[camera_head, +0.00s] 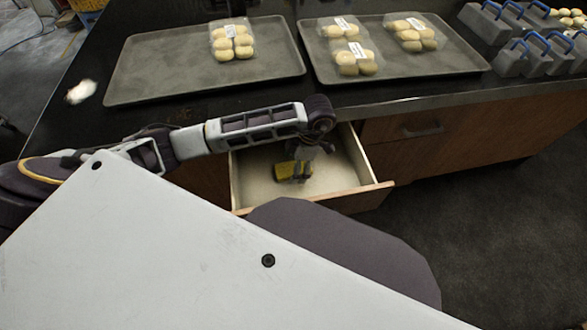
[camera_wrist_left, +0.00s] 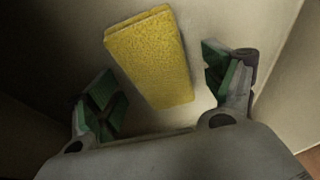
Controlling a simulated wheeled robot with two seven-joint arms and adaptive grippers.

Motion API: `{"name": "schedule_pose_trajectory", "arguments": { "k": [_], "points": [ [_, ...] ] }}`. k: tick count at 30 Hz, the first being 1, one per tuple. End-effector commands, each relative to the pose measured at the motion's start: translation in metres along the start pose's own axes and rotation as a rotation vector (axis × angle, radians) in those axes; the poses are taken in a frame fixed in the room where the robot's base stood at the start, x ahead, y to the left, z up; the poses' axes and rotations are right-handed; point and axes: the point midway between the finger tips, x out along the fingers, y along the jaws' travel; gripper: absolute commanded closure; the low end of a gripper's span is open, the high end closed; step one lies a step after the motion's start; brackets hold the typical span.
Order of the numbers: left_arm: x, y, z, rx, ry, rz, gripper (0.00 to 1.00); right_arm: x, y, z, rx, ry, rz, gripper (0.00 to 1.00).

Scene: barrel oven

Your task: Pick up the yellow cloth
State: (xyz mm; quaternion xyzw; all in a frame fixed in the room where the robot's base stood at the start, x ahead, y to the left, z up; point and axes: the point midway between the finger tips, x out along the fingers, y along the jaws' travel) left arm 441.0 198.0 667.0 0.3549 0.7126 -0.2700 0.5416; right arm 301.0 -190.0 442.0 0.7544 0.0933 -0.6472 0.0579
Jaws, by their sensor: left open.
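The yellow cloth (camera_head: 291,171) lies in the open drawer (camera_head: 363,192) below the counter. In the left wrist view the cloth (camera_wrist_left: 150,57) is a thick, folded rectangle, tilted a little, on the pale drawer floor. My left gripper (camera_head: 300,172) reaches down into the drawer from above and partly covers the cloth in the head view. In the left wrist view its two green-padded fingers (camera_wrist_left: 165,88) are spread apart, one on each side of the cloth's near end. The gripper is open and holds nothing. My right gripper is not in view.
Two grey trays (camera_head: 130,88) with packs of buns (camera_head: 232,40) stand on the dark counter (camera_head: 200,105) above the drawer. Grey blocks with blue handles (camera_head: 510,62) stand at the right end. The drawer walls close in around my gripper. The floor (camera_head: 470,220) at the right is clear.

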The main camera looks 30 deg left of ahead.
Motion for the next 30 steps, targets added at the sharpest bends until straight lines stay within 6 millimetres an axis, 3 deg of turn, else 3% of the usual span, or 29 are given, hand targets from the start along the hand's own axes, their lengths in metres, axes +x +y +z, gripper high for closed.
{"name": "schedule_pose_trajectory", "arguments": {
  "k": [8,18,30],
  "points": [
    [-0.0002,0.0002,-0.0001,0.000,0.000,0.000,0.19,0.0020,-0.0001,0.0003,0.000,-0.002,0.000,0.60],
    [-0.0003,0.0002,-0.0001,0.000,0.000,0.000,0.63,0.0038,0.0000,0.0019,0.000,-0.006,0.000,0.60],
    [-0.0007,0.0001,-0.0002,0.000,0.000,0.000,0.65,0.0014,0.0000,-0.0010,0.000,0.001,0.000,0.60]
  ]
}}
